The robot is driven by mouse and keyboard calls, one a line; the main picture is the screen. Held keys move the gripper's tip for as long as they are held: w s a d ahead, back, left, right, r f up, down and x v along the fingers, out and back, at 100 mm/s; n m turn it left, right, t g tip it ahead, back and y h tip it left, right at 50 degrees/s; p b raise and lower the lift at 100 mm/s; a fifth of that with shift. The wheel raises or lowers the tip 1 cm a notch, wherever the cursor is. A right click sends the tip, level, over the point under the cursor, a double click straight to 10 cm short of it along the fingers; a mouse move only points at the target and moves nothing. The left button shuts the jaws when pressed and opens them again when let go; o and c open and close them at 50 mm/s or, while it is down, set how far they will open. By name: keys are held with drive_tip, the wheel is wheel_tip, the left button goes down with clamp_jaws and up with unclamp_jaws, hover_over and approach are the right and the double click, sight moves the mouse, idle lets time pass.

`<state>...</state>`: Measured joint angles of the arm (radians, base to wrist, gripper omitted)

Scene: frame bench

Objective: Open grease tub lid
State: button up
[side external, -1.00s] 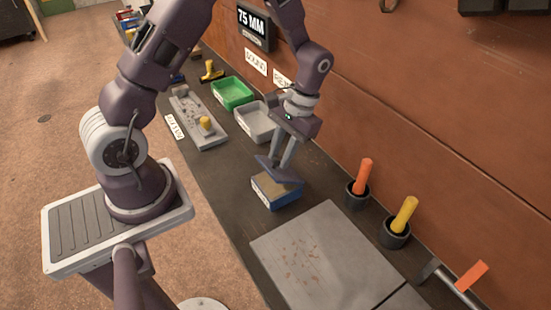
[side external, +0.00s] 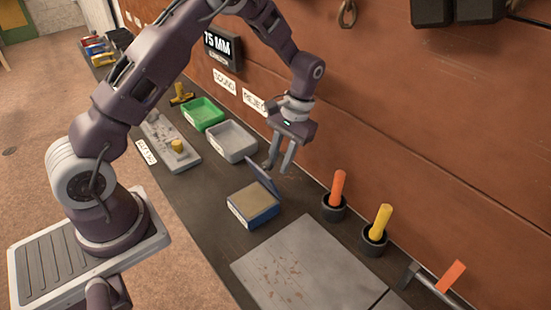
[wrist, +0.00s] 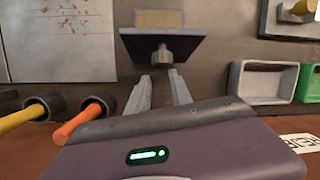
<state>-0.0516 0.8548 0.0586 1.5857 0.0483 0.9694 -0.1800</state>
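The grease tub (side external: 254,212) is a blue box on the bench with tan grease (side external: 250,198) showing inside; the grease also shows in the wrist view (wrist: 160,18). Its blue lid (side external: 263,176) stands steeply raised along the tub's wall-side edge. In the wrist view the lid (wrist: 135,48) has a grey knob (wrist: 162,56) facing me. My gripper (side external: 278,169) is on the wall side of the lid, pointing down. In the wrist view its fingers (wrist: 159,80) are apart with nothing between them, just short of the knob. I cannot tell whether a finger touches the lid.
A grey plate (side external: 305,265) lies in front of the tub. Orange (side external: 338,188) and yellow (side external: 380,222) handles stand in dark cups to the right, near the wall. Grey (side external: 232,142) and green (side external: 203,113) trays sit behind. The wall is close beside my gripper.

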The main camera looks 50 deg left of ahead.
drive_tip(key=o, duration=0.3)
drive_tip(key=shift+a, duration=0.1)
drive_tip(key=shift+s, duration=0.1)
